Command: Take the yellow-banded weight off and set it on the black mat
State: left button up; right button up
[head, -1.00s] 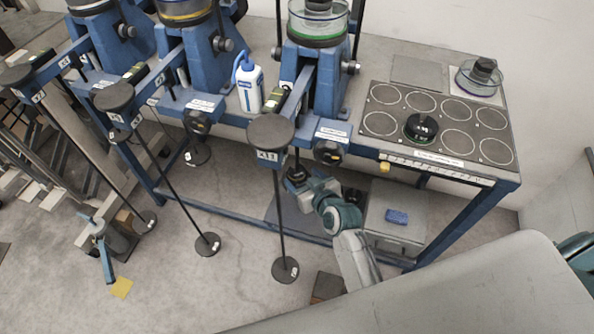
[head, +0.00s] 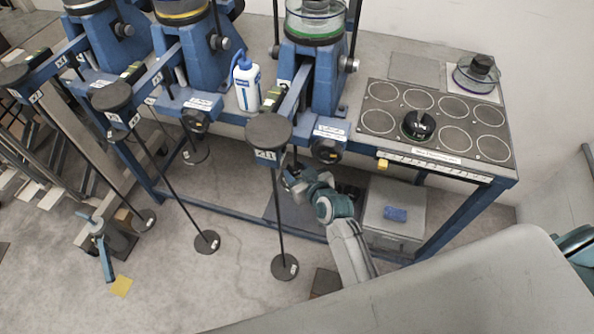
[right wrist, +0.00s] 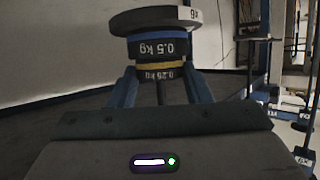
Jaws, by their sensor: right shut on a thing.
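In the right wrist view a stack shows between my right gripper's blue fingers (right wrist: 162,90). Nearest them is the yellow-banded weight (right wrist: 160,74), marked 0.25 kg. Against it is a blue-banded 0.5 kg weight (right wrist: 158,47), then a wide grey disc (right wrist: 155,20). A thin rod shows by the yellow-banded weight. My right gripper (head: 291,178) is shut on the yellow-banded weight, below the rightmost lever in the head view; the weight is barely visible there. A dark flat sheet, possibly the black mat (head: 283,212), lies on the low shelf, partly behind a hanger rod. My left gripper is not in view.
The lever end (head: 269,133) and table are above. More hangers stand to the left.

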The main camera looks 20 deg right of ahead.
aim_at(296, 163)
jog(key=shift+r, duration=0.5)
notch_tip(296, 163, up, 2)
jog(key=shift+r, duration=0.15)
pick_arm(q)
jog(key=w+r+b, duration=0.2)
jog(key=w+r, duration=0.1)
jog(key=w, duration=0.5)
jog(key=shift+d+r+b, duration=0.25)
jog(key=shift+b, duration=0.1)
pick_arm(e)
jog(key=s+d, duration=0.3)
jog(key=s, duration=1.4)
jog(key=shift+s+d+r, duration=0.2)
jog(key=shift+s+r, duration=0.15)
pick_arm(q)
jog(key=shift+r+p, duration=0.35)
pick_arm(e)
jog(key=shift+r, duration=0.2)
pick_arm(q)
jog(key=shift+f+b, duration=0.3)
pick_arm(e)
jog(key=shift+s+d, duration=0.2)
jog(key=shift+s, duration=0.75)
jog(key=shift+s+d, duration=0.2)
jog(key=shift+s, duration=0.8)
jog(key=shift+s+d, duration=0.2)
jog(key=shift+s, duration=0.75)
